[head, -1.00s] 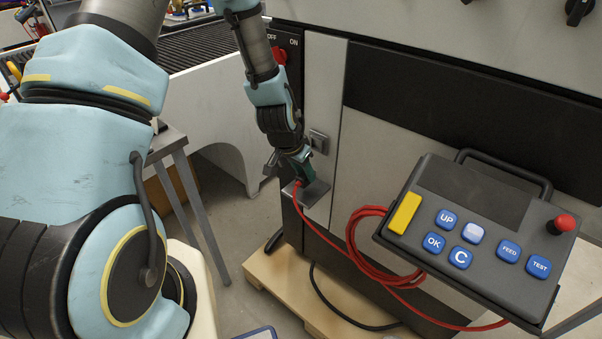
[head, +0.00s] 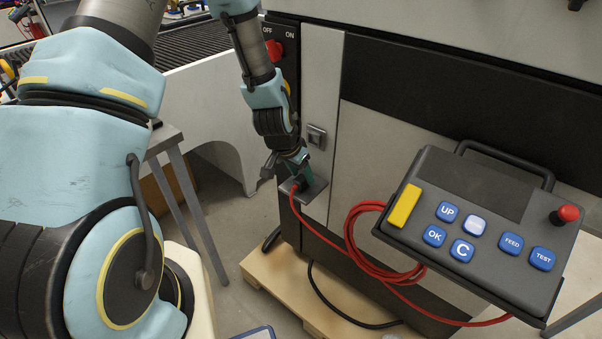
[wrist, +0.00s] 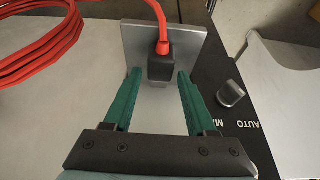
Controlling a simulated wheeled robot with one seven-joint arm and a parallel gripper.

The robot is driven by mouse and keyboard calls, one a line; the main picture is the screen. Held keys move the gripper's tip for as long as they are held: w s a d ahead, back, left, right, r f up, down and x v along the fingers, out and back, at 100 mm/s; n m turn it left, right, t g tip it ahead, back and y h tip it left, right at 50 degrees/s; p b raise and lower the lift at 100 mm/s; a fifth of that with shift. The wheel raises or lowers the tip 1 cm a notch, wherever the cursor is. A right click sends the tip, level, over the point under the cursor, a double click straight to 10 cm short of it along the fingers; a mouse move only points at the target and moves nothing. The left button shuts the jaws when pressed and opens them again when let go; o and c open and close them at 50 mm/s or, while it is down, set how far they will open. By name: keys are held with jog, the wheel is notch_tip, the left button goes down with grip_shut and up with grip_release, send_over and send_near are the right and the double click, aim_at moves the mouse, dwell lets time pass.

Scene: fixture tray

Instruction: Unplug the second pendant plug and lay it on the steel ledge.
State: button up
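The black plug (wrist: 161,70) with its red cable rests on the steel ledge (wrist: 190,40) in the wrist view. In the head view the plug (head: 299,185) is a small dark shape on the ledge (head: 314,192), partly behind my gripper. My gripper (wrist: 159,78) has two green fingers spread apart, their tips on either side of the plug's lower part with narrow gaps. In the head view my gripper (head: 292,170) is just above the ledge. A grey square socket (head: 316,137) on the cabinet front above the ledge shows no plug in it.
The red cable (head: 358,245) hangs in coils beside the ledge and runs to the pendant (head: 475,235) at right. A selector knob (wrist: 231,93) stands near the ledge. A red switch (head: 274,50) is above. A grey table (head: 165,140) stands left.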

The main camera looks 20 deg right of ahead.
jog(key=shift+o, duration=1.1)
jog(key=shift+r, duration=0.1)
jog(key=b+v, duration=0.1)
jog(key=v, duration=0.9)
jog(key=shift+a+r, duration=0.25)
